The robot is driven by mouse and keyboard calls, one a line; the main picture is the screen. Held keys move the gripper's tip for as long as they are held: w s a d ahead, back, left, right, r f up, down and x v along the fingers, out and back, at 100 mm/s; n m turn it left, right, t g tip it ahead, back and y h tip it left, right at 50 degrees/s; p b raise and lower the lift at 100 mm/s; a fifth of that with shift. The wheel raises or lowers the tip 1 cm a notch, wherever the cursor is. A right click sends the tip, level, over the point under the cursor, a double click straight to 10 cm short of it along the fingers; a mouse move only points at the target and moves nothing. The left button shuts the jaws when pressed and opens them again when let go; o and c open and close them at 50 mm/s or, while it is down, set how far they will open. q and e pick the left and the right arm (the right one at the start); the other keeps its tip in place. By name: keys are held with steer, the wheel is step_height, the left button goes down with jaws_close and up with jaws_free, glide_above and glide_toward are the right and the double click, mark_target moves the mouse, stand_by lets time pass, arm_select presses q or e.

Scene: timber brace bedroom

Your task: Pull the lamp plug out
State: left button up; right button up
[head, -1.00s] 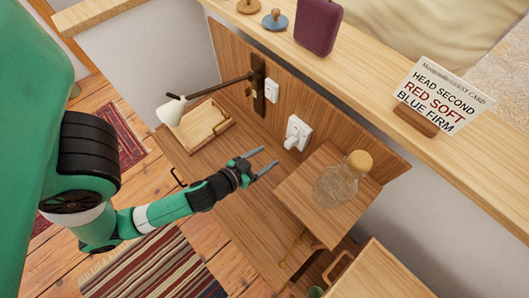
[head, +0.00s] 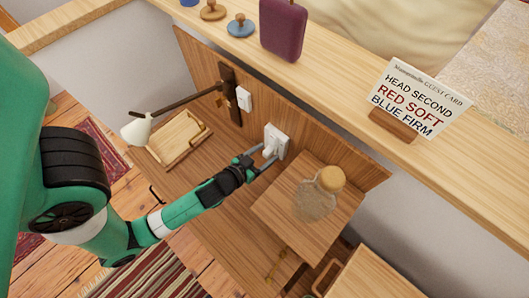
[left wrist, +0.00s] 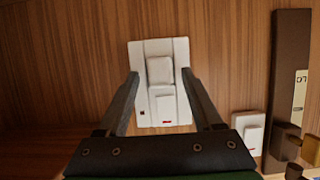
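The white lamp plug (head: 270,147) sits in a white wall socket (head: 281,139) on the wooden back panel. In the left wrist view the plug (left wrist: 160,70) is a pale block on the upper part of the socket plate (left wrist: 178,50). A switch with a red mark (left wrist: 166,107) is below it. My left gripper (head: 268,156) is open, its fingers pointing at the socket. In the left wrist view the fingers (left wrist: 161,78) stand either side of the plug with gaps. The wall lamp (head: 137,130) has a white shade on a dark arm. My right gripper is not in view.
A corked glass jar (head: 318,195) stands on a small wooden shelf (head: 285,205) right of the gripper. A wooden tray (head: 165,150) lies to the left. A small white switch (head: 244,98) is beside the lamp's mount. A guest card (head: 415,98) stands on the ledge above.

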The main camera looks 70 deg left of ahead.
mark_target(265, 156)
arm_select(q)
jaws_close()
stand_by(0.4)
stand_by(0.4)
steer(key=shift+s+d+f+b, duration=0.1)
steer(key=shift+s+d+b, duration=0.4)
steer(key=shift+s, duration=0.25)
steer(key=shift+s+d+b, duration=0.4)
steer(key=shift+s+b, duration=0.15)
steer(key=shift+s, duration=0.15)
steer(key=shift+s+d+b, duration=0.45)
steer(key=shift+s+b, duration=0.35)
steer(key=shift+s+d+b, duration=0.45)
steer(key=shift+s+b, duration=0.3)
